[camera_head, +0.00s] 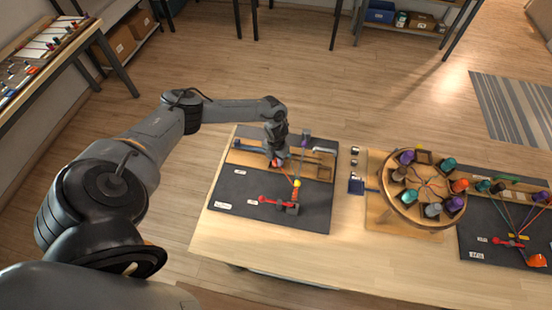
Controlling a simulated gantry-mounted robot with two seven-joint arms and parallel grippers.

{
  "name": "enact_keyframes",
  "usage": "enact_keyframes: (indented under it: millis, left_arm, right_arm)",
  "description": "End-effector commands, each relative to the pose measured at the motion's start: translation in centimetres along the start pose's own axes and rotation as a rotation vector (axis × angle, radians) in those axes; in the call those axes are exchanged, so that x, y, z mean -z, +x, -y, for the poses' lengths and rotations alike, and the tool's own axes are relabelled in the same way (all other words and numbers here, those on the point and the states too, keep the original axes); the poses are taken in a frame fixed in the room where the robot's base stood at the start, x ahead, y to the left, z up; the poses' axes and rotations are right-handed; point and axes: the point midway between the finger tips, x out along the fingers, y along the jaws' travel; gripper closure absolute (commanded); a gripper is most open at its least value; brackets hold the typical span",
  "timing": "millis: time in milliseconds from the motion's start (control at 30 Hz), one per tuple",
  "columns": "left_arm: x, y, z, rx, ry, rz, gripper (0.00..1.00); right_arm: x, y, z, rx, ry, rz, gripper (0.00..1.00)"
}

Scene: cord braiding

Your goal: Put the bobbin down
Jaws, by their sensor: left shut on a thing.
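My left gripper (276,158) is over the dark mat (228,193) on the left part of the table, at the wooden tray (242,157). It is shut on a bobbin, mostly hidden by the fingers; a red-orange cord (285,176) runs from there to the yellow piece (297,184) above the clamp. I cannot tell if the bobbin touches the tray. A purple bobbin (304,143) stands just right of the gripper, with its own cord to the same place. My right gripper is not in view.
A round wooden braiding stand (428,212) with several coloured bobbins is right of the mat. A red-handled clamp (272,200) sits on the mat. A second mat (482,242) with bobbins and cords lies at the far right. The front table strip (300,252) is bare.

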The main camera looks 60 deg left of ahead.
Motion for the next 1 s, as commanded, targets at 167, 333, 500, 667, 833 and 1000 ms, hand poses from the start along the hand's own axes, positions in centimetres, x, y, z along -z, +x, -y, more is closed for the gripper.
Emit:
enact_keyframes:
  millis: [167, 333, 500, 667, 833, 1000]
  left_arm:
    - [-0.02, 0.12, 0.0, 0.0, 0.0, 0.0, 0.94]
    - [-0.01, 0.3, 0.01, 0.0, 0.0, 0.0, 0.94]
    - [-0.02, 0.87, 0.01, 0.0, 0.0, 0.0, 0.94]
    - [-0.01, 0.8, 0.01, 0.0, 0.0, 0.0, 0.47]
    - [0.0, 0.8, 0.01, 0.0, 0.0, 0.0, 0.38]
    - [0.0, 0.74, 0.01, 0.0, 0.0, 0.0, 0.38]
  right_arm:
    - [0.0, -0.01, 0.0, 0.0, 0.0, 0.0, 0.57]
    - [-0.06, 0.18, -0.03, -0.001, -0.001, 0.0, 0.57]
    - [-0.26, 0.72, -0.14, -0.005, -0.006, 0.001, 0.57]
    - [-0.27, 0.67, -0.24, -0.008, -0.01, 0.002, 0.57]
    - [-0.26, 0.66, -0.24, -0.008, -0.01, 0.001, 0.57]
    - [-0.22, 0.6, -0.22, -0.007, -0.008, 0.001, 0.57]
